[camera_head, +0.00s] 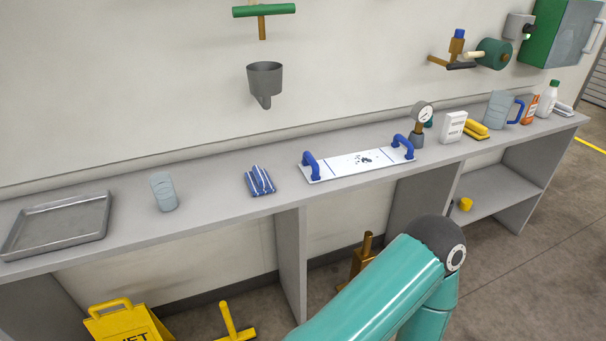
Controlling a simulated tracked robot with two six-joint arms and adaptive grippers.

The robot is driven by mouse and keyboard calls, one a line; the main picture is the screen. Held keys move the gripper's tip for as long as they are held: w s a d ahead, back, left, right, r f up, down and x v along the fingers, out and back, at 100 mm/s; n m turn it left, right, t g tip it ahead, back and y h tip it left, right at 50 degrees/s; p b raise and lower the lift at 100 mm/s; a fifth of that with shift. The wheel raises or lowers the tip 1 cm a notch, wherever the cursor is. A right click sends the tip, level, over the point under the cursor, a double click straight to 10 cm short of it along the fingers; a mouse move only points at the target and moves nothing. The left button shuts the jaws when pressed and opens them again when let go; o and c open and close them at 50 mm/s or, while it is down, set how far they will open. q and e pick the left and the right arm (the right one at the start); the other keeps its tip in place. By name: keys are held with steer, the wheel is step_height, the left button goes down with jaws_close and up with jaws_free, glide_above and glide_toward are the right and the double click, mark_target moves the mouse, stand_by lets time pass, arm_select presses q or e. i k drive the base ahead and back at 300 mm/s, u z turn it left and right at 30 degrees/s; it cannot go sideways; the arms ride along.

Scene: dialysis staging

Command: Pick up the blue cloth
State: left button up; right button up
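The blue cloth (260,181) lies folded on the grey counter, left of the white board; it has white stripes. Nothing covers it. A teal arm of mine comes up from the bottom of the head view, right of the middle, in front of the counter. Its gripper is not visible. My other arm and its gripper are also out of view. No gripper is seen near the cloth.
The counter (217,197) also bears a metal tray (57,226), a clear cup (163,192), a white board (340,167) with blue handles and a pressure gauge (420,122). Bare counter lies on both sides of the cloth. A yellow floor sign (125,325) stands below left.

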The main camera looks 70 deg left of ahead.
mark_target(260, 183)
steer(key=z, duration=0.45)
steer(key=i, duration=0.35)
steer(key=u, duration=2.1)
steer(key=i, duration=0.2)
steer(key=u, duration=2.25)
steer(key=i, duration=0.55)
steer(key=z, duration=0.2)
